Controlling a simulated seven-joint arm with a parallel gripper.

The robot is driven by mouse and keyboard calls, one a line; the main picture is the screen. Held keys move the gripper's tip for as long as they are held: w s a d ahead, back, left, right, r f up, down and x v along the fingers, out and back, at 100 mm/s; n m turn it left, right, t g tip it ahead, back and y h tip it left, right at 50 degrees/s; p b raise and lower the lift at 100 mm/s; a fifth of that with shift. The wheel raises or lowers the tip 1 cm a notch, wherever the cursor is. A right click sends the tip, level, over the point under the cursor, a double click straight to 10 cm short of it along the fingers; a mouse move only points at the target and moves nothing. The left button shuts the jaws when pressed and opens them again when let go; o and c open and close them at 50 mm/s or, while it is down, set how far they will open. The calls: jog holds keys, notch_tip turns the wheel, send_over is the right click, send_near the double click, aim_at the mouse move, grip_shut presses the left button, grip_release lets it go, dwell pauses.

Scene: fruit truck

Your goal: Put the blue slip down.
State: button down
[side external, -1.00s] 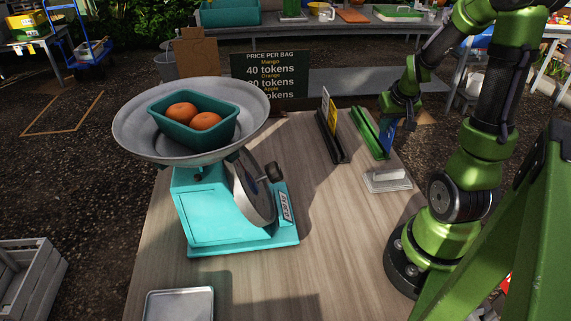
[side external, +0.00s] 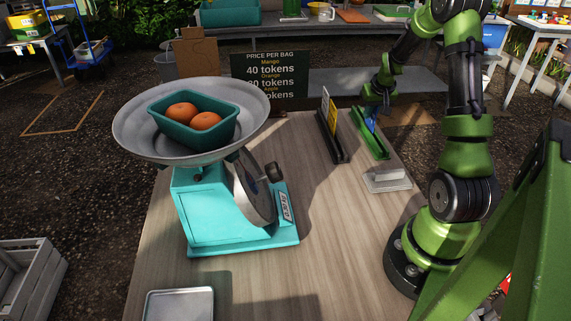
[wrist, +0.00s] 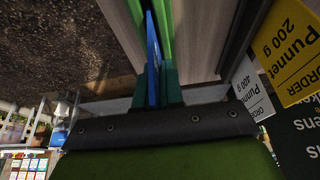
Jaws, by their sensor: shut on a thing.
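The blue slip (side external: 370,124) is upright at the green slotted holder (side external: 376,142), near the far right of the table. My gripper (side external: 373,108) is above the holder and shut on the slip. In the wrist view the slip (wrist: 153,62) is a thin blue edge between my teal fingertips (wrist: 155,84). The green holder (wrist: 167,28) runs close beside it there. I cannot tell whether the slip's lower edge rests in the slot or just above it.
A black holder (side external: 337,150) with a yellow order card (side external: 327,104) stands left of the green one. A small grey block (side external: 388,181) sits nearer. The turquoise scale (side external: 222,215) holds a punnet (side external: 178,133) of oranges. The table's middle is clear.

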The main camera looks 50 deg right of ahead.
jog(key=shift+f, duration=0.25)
jog(key=c, duration=1.3)
grip_release()
jog(key=shift+o, duration=0.2)
